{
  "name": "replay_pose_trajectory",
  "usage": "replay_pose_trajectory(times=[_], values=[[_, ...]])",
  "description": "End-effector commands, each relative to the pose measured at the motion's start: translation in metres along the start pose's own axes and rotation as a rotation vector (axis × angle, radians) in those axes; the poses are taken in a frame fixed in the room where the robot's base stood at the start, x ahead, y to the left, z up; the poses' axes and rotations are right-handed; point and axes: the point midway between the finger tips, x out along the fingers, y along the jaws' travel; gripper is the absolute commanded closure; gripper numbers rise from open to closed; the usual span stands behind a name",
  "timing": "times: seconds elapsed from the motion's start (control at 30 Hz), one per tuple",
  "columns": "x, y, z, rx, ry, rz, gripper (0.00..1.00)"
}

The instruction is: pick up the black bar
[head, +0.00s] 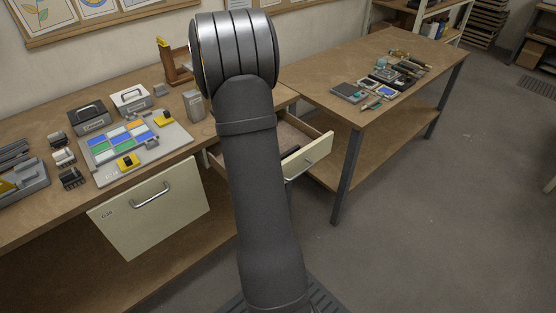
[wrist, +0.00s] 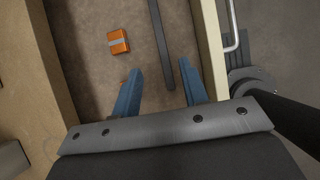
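The black bar (wrist: 160,40) is a long, thin dark strip lying in the open drawer, near the drawer's front wall. It runs from the top edge of the wrist view down to between my fingertips. My gripper (wrist: 161,68) has two blue fingers spread apart, one on each side of the bar's near end in the picture, with gaps to both. I cannot tell how far above the bar they are.
An orange box (wrist: 118,41) with a grey band lies in the drawer left of the bar. The drawer front (head: 308,157) has a metal handle and stands out from the workbench. Tools lie on the bench (head: 40,223) and on the right table (head: 345,113).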

Motion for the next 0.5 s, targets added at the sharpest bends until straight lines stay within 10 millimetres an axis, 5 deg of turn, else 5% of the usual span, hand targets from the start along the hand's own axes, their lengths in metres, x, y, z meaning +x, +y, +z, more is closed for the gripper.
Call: replay_pose_trajectory(times=[0.2,0.5], values=[[0.045,-0.001,0.000,0.001,0.001,-0.003,0.60],[0.067,0.000,0.001,0.002,0.001,0.000,0.60]])
